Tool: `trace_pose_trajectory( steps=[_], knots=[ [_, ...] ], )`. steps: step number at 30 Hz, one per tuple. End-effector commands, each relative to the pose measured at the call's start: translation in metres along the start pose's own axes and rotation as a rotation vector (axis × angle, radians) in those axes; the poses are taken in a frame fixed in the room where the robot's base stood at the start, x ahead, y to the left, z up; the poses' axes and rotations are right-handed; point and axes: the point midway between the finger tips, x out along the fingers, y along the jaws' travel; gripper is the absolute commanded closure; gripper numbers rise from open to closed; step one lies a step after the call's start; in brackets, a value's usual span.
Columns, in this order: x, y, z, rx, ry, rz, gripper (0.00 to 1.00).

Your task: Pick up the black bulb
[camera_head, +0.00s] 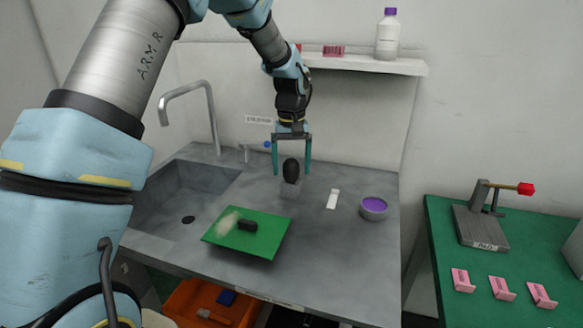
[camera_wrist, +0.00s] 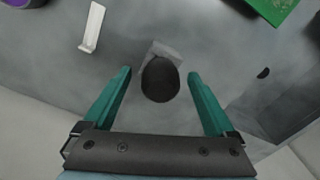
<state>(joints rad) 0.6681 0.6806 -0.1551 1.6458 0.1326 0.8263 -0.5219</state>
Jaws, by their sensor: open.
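The black bulb (camera_head: 291,170) is a dark, egg-shaped thing standing upright on a small grey block (camera_head: 290,189) on the grey counter. My gripper (camera_head: 292,172) is open above the counter, pointing down, with one teal finger on each side of the bulb. In the wrist view the bulb (camera_wrist: 160,80) lies between and slightly beyond the two fingertips (camera_wrist: 160,72), with a gap on both sides. A corner of the grey block (camera_wrist: 165,50) shows behind it. I see no contact between fingers and bulb.
A green board (camera_head: 262,240) with a black block (camera_head: 247,225) lies front left, beside the sink (camera_head: 180,190) and faucet (camera_head: 200,90). A white strip (camera_head: 333,199) and a purple-filled bowl (camera_head: 373,208) are to the right. A shelf (camera_head: 370,65) hangs behind.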

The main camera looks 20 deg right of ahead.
Motion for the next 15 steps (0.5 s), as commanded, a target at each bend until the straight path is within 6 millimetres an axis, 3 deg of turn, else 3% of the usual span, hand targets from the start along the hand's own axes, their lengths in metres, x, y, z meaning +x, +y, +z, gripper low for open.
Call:
trace_pose_trajectory(
  steps=[10,15],
  knots=[
    [0.0102,-0.0003,0.0002,0.000,0.001,0.000,0.09],
    [0.0100,-0.0003,0.0002,0.000,0.001,0.000,0.29]
  ],
)
